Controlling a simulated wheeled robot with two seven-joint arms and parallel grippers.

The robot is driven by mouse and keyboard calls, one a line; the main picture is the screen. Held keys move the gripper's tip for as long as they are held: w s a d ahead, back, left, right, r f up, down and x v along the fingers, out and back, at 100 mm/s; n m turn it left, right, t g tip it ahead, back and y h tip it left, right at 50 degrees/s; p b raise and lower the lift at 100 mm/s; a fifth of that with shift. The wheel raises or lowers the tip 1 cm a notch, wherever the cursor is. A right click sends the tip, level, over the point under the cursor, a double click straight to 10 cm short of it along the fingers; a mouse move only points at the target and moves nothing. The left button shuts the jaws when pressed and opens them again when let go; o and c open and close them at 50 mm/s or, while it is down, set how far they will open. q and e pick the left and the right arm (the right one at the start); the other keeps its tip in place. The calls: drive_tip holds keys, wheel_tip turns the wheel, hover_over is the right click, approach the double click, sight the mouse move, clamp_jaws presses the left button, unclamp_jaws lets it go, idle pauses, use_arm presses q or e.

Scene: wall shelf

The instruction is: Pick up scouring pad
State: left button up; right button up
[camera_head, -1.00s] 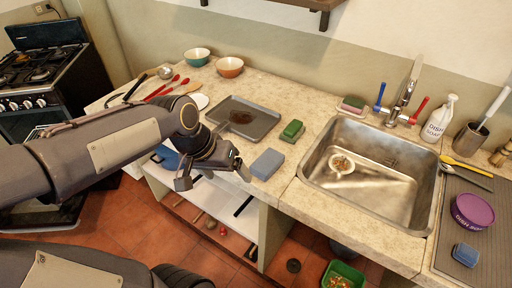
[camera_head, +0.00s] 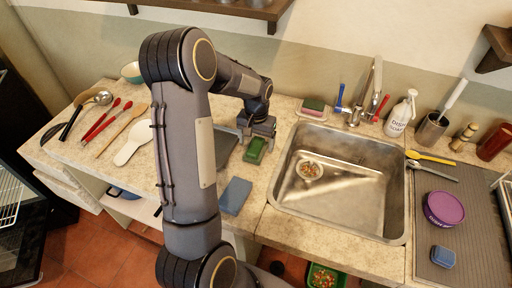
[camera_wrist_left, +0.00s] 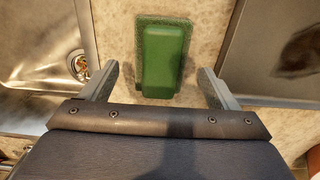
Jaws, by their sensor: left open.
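The green scouring pad (camera_head: 255,150) lies on the counter left of the sink. It has a bright green block on a darker green, rough-looking base. In the left wrist view the pad (camera_wrist_left: 164,58) lies ahead, between the lines of the two fingers. My left gripper (camera_head: 257,131) is open and at the back end of the pad in the head view. Its fingers (camera_wrist_left: 158,78) stand apart, one on each side of the pad, with a gap on both sides. Whether they are above the pad or level with it is unclear. My right gripper is out of view.
A blue block (camera_head: 236,195) lies near the counter's front edge. The grey tray (camera_head: 222,143) is left of the pad, partly behind my arm. The steel sink (camera_head: 345,210) is on the right. A pink and green sponge (camera_head: 313,107) sits behind it.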

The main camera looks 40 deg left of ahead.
use_arm(q)
drive_tip(key=shift+f, duration=1.1)
drive_tip(key=c, duration=1.1)
drive_tip(key=shift+o, duration=0.2)
drive_tip(key=shift+r, duration=0.15)
drive_tip(key=shift+r, duration=0.2)
wheel_tip(320, 180, up, 2)
drive_tip(key=s+d+r+b, duration=0.2)
drive_tip(key=d+r+b, duration=0.1)
drive_tip(key=d+r, duration=0.7)
drive_tip(key=shift+d+r+b, duration=0.2)
drive_tip(key=shift+d+b, duration=0.15)
drive_tip(key=shift+d, duration=1.6)
